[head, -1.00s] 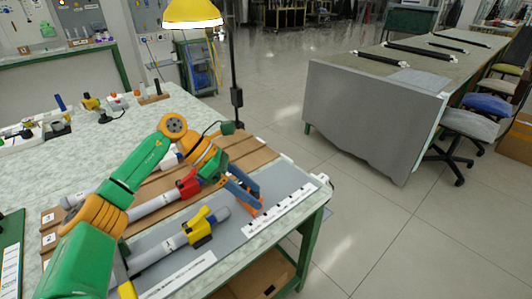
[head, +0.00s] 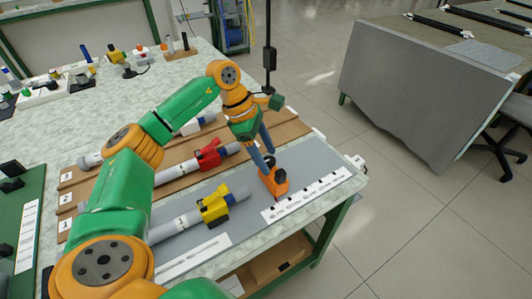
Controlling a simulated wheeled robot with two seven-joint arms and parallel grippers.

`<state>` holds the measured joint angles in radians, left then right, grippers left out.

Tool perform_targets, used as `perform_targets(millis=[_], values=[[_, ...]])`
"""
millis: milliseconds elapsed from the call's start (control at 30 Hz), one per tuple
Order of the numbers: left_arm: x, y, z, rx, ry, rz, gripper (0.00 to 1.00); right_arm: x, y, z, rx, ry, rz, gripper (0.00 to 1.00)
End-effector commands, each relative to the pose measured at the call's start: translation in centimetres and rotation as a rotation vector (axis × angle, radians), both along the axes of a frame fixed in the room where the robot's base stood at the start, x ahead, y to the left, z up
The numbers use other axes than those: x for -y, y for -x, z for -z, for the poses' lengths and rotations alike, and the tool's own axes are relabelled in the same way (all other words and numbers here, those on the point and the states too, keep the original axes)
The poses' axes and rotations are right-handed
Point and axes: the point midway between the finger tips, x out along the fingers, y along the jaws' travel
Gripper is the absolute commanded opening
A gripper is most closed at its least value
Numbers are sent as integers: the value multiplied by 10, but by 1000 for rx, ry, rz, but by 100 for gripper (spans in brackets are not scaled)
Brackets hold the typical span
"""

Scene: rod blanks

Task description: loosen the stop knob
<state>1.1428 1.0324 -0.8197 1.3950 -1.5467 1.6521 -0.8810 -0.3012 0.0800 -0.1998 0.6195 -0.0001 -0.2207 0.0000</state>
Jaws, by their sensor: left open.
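An orange stop (head: 276,181) with black knobs stands on the grey board beside the white scale strip (head: 308,194), near the table's right corner. A black knob (head: 270,160) shows at its top. My left gripper (head: 266,148) points down just above the stop, with its blue-grey fingers open. The fingertips are close to the top knob; I cannot tell whether they touch it. My left arm hides part of the bench. My right gripper is not in view.
Grey rods with a yellow clamp (head: 215,206), a red clamp (head: 208,153) and a blue-and-white one lie left of the stop. A black lamp post (head: 269,60) rises behind my wrist. The table's right edge is close to the stop.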

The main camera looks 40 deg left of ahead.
Motion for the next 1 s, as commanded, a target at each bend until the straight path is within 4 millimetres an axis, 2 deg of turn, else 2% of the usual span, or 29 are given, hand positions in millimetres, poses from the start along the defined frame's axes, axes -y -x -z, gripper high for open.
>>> perform_targets(millis=[33,300,667,1000], values=[[0,0,0,0,0,0,72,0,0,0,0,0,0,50],[0,0,0,0,0,0,0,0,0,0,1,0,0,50],[0,1,0,0,0,-50,0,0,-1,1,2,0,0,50],[1,3,1,0,0,-302,0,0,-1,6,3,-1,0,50]])
